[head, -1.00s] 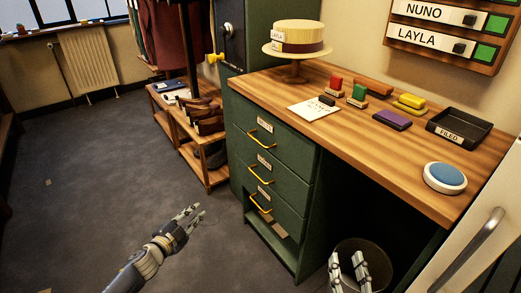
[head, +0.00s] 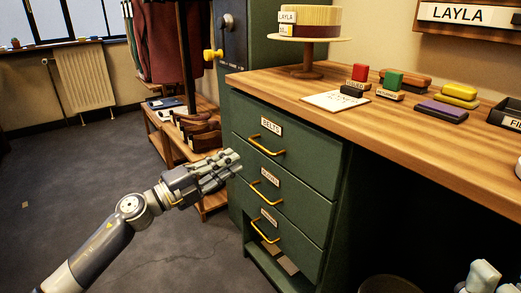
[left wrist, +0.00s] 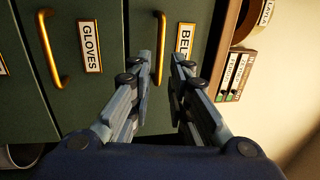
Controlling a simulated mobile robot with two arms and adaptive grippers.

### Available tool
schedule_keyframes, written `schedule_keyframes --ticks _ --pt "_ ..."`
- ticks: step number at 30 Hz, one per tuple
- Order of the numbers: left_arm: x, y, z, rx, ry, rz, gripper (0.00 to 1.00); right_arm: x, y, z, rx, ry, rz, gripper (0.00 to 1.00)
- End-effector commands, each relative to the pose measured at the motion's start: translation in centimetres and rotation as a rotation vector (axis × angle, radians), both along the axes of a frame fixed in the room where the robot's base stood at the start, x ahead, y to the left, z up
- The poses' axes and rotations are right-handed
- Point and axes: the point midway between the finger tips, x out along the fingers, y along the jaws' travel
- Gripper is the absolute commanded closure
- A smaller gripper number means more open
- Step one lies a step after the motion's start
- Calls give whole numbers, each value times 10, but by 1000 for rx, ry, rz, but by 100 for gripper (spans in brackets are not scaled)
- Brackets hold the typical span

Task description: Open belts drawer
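The belts drawer (head: 306,165) is the top drawer of the green desk pedestal, labelled BELTS, and it looks shut. Its yellow bar handle (head: 265,146) is free in the head view. My left gripper (head: 236,163) is in front of the pedestal, just left of and below that handle. In the left wrist view my left gripper (left wrist: 160,66) has its fingers apart. The belts handle (left wrist: 160,50) shows between and beyond the fingertips, and I see no contact. The BELTS label (left wrist: 184,40) is partly hidden by a finger. My right gripper (head: 488,279) is partly visible at the lower right corner.
The gloves drawer (head: 292,207) and another drawer (head: 289,246) lie below. The wooden desktop (head: 330,72) holds a hat on a stand (head: 308,35), coloured stamps and a tray. A shoe rack (head: 170,150) stands behind my left arm. Open floor is at left.

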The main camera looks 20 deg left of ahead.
Motion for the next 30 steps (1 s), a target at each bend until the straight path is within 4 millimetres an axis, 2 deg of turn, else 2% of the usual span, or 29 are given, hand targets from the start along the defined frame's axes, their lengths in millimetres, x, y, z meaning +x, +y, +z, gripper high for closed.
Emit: schedule_keyframes --ticks 18,24,30 --pt "64 -49 15 -3 0 3 82 1 0 -9 -2 3 0 60" --pt "76 -58 18 -2 1 2 82 2 1 -8 -4 -4 0 60" --pt "78 -60 18 -1 2 2 82 2 1 -7 -5 -9 0 60"
